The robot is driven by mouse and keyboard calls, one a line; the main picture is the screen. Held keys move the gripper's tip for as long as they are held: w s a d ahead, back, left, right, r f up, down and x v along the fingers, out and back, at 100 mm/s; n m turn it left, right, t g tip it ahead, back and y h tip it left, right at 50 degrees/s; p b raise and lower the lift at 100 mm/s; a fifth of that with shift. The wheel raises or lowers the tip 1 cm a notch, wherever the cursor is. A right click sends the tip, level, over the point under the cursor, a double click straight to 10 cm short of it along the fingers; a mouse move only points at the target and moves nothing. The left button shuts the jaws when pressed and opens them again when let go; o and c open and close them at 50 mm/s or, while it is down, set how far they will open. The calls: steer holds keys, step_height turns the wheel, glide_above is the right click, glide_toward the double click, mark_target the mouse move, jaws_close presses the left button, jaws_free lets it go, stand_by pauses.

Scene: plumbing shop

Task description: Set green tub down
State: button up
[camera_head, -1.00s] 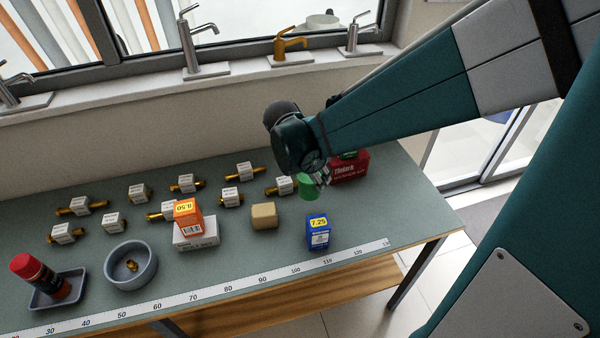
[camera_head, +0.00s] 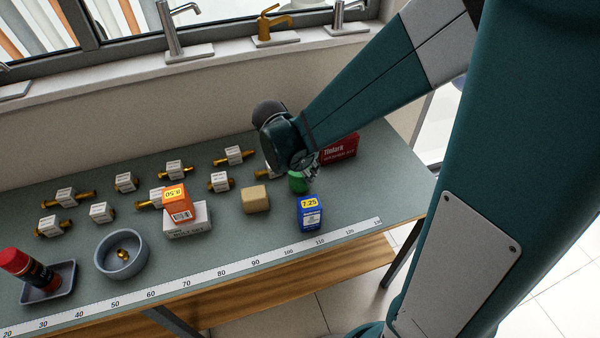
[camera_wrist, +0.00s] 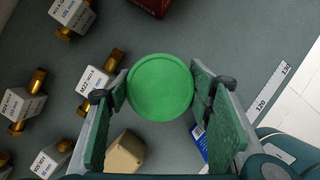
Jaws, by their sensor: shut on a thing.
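The green tub (camera_head: 299,182) is at the right part of the workbench, between the red box and the blue box. In the wrist view the tub (camera_wrist: 160,87) shows its round green top between the two fingers. My gripper (camera_wrist: 160,100) is shut on the tub, with a finger against each side. In the head view my gripper (camera_head: 305,172) comes down over the tub from above and partly hides it. I cannot tell whether the tub's base touches the bench.
A blue box (camera_head: 310,213) stands close in front of the tub, and a red box (camera_head: 340,148) behind it. A tan block (camera_head: 255,199) is to the left. Brass fittings with white labels (camera_head: 220,181) lie further left. A ruler strip (camera_head: 230,275) runs along the front edge.

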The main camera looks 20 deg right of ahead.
steer(key=shift+f, duration=0.9)
steer(key=shift+f, duration=0.15)
steer(key=o, duration=0.8)
steer(key=shift+o, duration=0.2)
steer(key=shift+r, duration=0.25)
steer(key=p+v, duration=0.1)
steer(key=v, duration=1.1)
steer(key=shift+p, duration=0.4)
